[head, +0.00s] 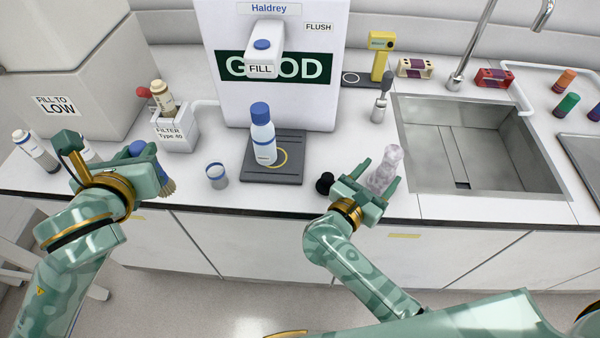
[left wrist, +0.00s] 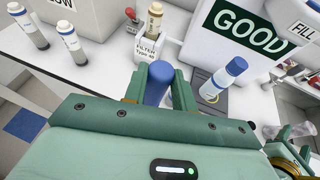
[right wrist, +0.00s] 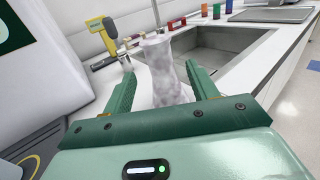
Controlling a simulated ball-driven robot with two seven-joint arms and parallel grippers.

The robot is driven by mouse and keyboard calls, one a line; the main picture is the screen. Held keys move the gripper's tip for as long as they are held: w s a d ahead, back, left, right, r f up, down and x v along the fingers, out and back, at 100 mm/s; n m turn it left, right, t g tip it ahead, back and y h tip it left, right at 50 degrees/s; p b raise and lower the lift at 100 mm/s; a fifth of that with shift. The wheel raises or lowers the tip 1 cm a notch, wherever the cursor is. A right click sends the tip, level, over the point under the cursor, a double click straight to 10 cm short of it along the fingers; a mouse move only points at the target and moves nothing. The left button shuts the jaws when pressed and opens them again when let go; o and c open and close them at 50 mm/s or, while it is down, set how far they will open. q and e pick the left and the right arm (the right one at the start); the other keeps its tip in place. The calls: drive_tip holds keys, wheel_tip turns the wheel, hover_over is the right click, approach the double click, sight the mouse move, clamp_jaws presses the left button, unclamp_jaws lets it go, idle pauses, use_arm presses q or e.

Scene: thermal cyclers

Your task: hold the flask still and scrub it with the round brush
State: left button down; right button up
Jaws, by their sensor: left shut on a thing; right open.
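The flask (head: 384,170) is a cloudy, stained glass vessel standing on the counter near its front edge, left of the sink. It also shows in the right wrist view (right wrist: 160,68). My right gripper (head: 380,173) is open, with one finger on each side of the flask; I cannot tell whether they touch it. My left gripper (head: 157,172) is shut on the round brush, whose tan bristles (head: 167,188) point down in the head view. Its blue end (left wrist: 158,84) shows between the fingers in the left wrist view. The brush is well left of the flask.
A blue-capped bottle (head: 263,138) stands on the dark pad of the GOOD dispenser (head: 272,30). A small blue-rimmed cup (head: 216,175) and a black stopper-like piece (head: 325,183) are near the front edge. The sink (head: 480,140) lies right of the flask.

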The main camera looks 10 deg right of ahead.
sight(396, 154)
drive_tip(key=x, duration=0.8)
drive_tip(key=shift+w+d, duration=0.15)
drive_tip(key=c, duration=1.1)
